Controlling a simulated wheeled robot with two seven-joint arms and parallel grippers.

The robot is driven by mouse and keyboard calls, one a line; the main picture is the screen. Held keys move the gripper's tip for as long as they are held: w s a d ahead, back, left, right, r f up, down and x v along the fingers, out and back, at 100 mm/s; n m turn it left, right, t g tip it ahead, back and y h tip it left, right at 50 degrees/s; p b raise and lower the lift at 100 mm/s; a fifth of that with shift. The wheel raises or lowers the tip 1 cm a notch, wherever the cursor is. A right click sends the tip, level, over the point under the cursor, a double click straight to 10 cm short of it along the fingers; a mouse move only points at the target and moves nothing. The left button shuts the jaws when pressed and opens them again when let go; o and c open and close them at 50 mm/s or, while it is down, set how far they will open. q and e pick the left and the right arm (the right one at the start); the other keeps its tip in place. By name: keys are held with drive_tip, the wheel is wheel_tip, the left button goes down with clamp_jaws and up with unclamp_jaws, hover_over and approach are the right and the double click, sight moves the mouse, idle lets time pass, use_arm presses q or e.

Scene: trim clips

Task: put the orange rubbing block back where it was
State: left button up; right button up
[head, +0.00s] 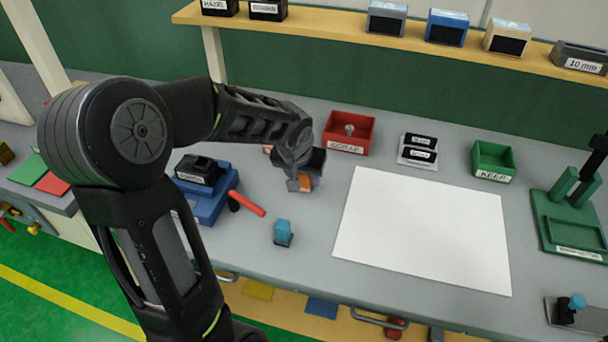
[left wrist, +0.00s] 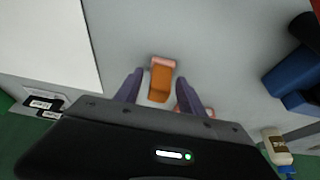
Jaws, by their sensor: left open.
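The orange rubbing block (head: 305,183) is on the grey bench, left of the white sheet, partly hidden by my left gripper (head: 300,182). In the left wrist view the block (left wrist: 159,82) shows an orange body and a pinkish end. It lies between the two spread fingers of my left gripper (left wrist: 158,88), with a gap on each side. The gripper is open and not closed on it. A small pinkish-red patch (left wrist: 208,112) shows beside the right-hand finger; what it is, I cannot tell. My right gripper is in neither view.
A blue-based device (head: 208,200) and a red-handled tool (head: 248,205) stand left of the gripper. A small blue block (head: 283,231) is in front. The red SCRAP bin (head: 362,133) is behind, the white sheet (head: 425,230) right, the green KEEP bin (head: 493,160) farther right.

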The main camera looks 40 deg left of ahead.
use_arm(q)
drive_tip(key=shift+r, duration=0.45)
drive_tip(key=v, duration=1.1)
drive_tip(key=shift+r, duration=0.2)
drive_tip(key=shift+s, duration=0.15)
